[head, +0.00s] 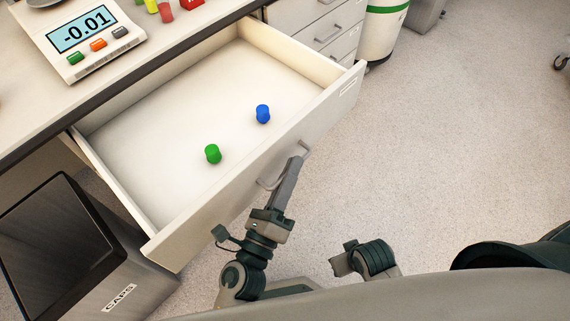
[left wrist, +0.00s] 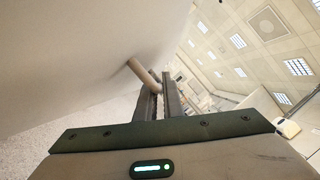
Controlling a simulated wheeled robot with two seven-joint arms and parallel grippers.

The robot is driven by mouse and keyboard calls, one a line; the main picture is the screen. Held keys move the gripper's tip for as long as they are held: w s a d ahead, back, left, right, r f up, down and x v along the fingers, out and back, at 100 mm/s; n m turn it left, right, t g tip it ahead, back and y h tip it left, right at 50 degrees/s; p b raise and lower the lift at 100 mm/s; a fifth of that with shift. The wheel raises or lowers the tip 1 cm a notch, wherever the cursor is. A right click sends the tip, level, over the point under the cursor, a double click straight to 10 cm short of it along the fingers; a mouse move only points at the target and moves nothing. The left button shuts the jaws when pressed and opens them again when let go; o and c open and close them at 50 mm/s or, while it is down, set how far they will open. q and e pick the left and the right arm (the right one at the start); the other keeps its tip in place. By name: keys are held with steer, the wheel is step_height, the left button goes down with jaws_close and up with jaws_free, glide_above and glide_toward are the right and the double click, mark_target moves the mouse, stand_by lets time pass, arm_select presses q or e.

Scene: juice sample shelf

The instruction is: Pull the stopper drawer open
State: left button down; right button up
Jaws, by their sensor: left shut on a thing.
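The stopper drawer (head: 150,140) stands pulled well out from under the bench. A green stopper (head: 213,154) and a blue stopper (head: 263,114) stand apart on its white floor. Its bar handle (head: 305,149) is on the drawer front. My left gripper (head: 295,165) is at the handle, shut on it. In the left wrist view the handle (left wrist: 140,72) passes between the fingers of my left gripper (left wrist: 158,82), close to the pale drawer front (left wrist: 80,50).
A scale (head: 84,36) reading -0.01 sits on the bench, with small coloured items behind it. A dark-topped bin marked CAPS (head: 120,297) stands below the drawer's left end. More closed drawers (head: 318,30) and a white-green bin (head: 383,30) are behind. Open floor lies right.

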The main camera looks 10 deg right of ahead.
stand_by(0.3)
arm_select(q)
steer(key=c, duration=2.2)
jaws_free()
steer(key=shift+s+a, duration=0.1)
steer(key=shift+s, duration=0.05)
